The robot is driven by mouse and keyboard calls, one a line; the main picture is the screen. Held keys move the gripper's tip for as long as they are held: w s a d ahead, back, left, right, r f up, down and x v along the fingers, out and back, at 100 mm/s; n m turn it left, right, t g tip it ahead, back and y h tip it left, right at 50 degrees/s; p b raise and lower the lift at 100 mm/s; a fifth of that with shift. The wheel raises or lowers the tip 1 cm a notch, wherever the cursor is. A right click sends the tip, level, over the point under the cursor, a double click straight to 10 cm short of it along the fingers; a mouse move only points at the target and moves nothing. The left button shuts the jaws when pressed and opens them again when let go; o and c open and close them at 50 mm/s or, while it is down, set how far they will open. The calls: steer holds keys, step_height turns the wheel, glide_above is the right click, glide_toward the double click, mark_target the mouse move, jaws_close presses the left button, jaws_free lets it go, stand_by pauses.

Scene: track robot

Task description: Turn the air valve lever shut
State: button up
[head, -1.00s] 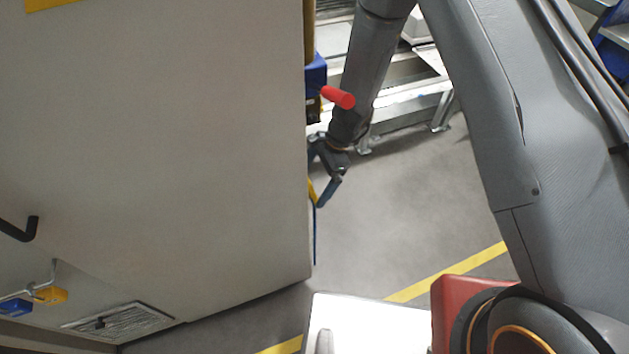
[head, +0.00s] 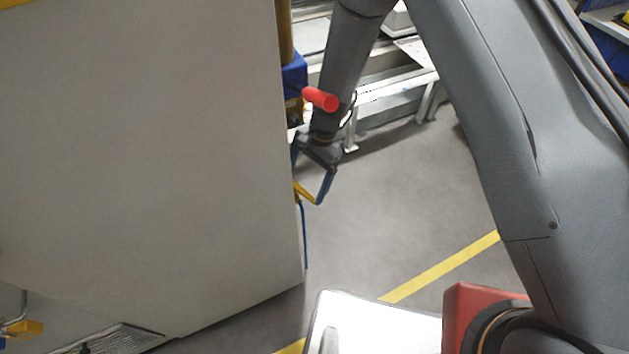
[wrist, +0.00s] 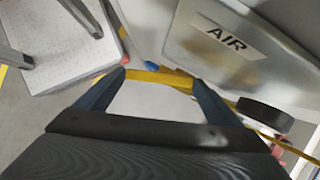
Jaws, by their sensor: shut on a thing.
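The yellow valve lever (head: 304,193) sticks out past the edge of the large pale cabinet in the head view. My gripper (head: 308,187) is at it, with blue fingers on either side. In the wrist view the yellow lever (wrist: 158,77) runs across between the two fingertips of my gripper (wrist: 158,78), which is shut on it. An AIR label (wrist: 224,36) is on the grey panel just beyond. The valve body and the lever's pivot are not clearly visible.
The pale cabinet (head: 140,170) fills the left of the head view. A red handle (head: 320,99) by a blue box (head: 294,77) sticks out above my gripper. A blue hose (head: 304,235) hangs below the lever. The grey floor (head: 400,210) to the right is clear.

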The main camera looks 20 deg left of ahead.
steer(key=shift+w+n, duration=0.1)
steer(key=shift+n, duration=0.2)
steer(key=o, duration=1.3)
steer(key=shift+o, duration=0.2)
steer(key=shift+w+r, duration=0.1)
steer(key=shift+w+r+b, duration=0.15)
steer(key=shift+r+b, duration=0.1)
steer(key=shift+b, duration=0.05)
steer(key=w+d+b, duration=0.3)
steer(key=w+d, duration=0.2)
steer(key=w, duration=0.5)
steer(key=shift+w+d+r, duration=0.2)
steer(key=shift+w+d, duration=0.05)
steer(key=shift+w, duration=0.1)
steer(key=shift+c, duration=0.4)
